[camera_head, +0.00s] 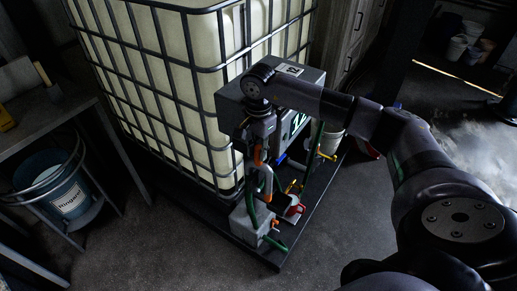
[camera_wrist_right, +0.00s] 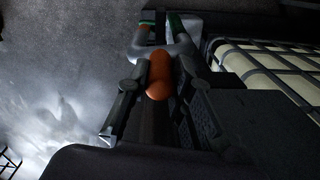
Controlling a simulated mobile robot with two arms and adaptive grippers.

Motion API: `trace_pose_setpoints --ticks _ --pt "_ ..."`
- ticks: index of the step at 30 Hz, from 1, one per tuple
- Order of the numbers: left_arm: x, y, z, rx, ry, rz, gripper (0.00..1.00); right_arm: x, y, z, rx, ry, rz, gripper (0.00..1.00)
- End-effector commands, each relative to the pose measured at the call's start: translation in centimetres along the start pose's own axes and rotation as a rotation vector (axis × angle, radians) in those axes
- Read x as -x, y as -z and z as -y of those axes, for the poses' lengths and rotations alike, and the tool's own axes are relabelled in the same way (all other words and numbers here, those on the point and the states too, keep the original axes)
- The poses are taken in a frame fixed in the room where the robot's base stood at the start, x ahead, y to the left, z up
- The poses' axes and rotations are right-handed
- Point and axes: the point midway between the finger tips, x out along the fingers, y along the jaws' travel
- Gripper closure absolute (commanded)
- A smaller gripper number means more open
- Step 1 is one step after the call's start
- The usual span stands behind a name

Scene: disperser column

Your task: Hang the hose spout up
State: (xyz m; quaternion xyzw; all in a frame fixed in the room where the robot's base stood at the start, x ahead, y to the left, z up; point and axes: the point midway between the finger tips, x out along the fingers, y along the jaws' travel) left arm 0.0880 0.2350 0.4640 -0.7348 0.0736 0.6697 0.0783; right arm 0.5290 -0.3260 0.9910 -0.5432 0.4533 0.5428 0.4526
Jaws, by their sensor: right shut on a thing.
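The hose spout (camera_wrist_right: 159,72) shows orange between the two fingers of my right gripper (camera_wrist_right: 160,95) in the right wrist view. In the head view, my right gripper (camera_head: 262,150) points down in front of the disperser column (camera_head: 232,102), a grey box with number labels. My gripper and wrist hide part of the column front, and I cannot make out the spout's holder. My left gripper is not in view.
A large white caged tank (camera_head: 205,40) stands directly behind and left of the column. A red-and-white container (camera_head: 293,211) and a grey box (camera_head: 245,226) sit on the dark base below. A table with a blue bucket (camera_head: 62,190) is at left. The front floor is clear.

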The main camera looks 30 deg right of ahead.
Motion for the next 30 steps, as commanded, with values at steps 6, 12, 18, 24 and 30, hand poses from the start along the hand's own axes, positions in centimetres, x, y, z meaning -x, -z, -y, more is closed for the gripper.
trace_pose_setpoints --ticks 6,12,18,24,30 --pt "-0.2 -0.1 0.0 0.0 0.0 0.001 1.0 -0.1 0.0 0.0 0.0 0.002 0.0 1.0" --pt "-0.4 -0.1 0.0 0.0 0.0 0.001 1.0 -0.5 0.0 0.0 0.0 -0.001 0.001 1.0" --pt "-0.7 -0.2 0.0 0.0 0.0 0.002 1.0 -0.9 -0.1 -0.1 0.001 -0.005 0.002 1.0" --pt "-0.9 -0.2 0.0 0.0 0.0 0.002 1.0 -1.3 -0.2 -0.3 0.002 -0.01 0.004 1.0" --pt "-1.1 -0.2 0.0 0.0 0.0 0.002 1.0 -1.6 -0.3 -0.2 0.002 -0.011 0.006 1.0"
